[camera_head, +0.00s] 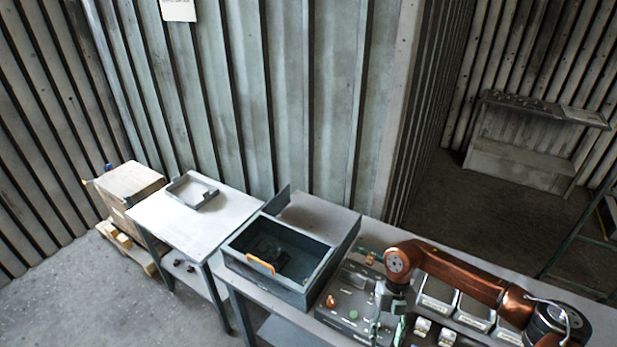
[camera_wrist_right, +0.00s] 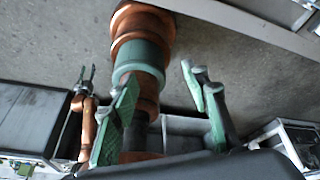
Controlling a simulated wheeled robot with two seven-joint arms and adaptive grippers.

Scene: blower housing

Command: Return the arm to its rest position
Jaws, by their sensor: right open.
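My right arm (camera_head: 460,272) is copper-brown and reaches in from the right in the head view, bent over the workbench. My right gripper (camera_head: 387,327) points down at the bench, beside a dark panel with small parts. In the right wrist view the right gripper (camera_wrist_right: 160,82) has its green-padded fingers spread, with nothing held between them. A copper arm part of mine shows behind the fingers there. What looks like my left gripper (camera_wrist_right: 85,76) is small at the left of the wrist view; its jaw state is unclear. It does not show in the head view.
An open dark bin (camera_head: 308,292) with an orange handle stands left of my right gripper. The dark panel (camera_head: 345,305) and several pale small bins (camera_head: 474,310) lie around the gripper. A side table (camera_head: 185,232) holds a grey frame (camera_head: 192,190). A cardboard box (camera_head: 128,182) stands further left.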

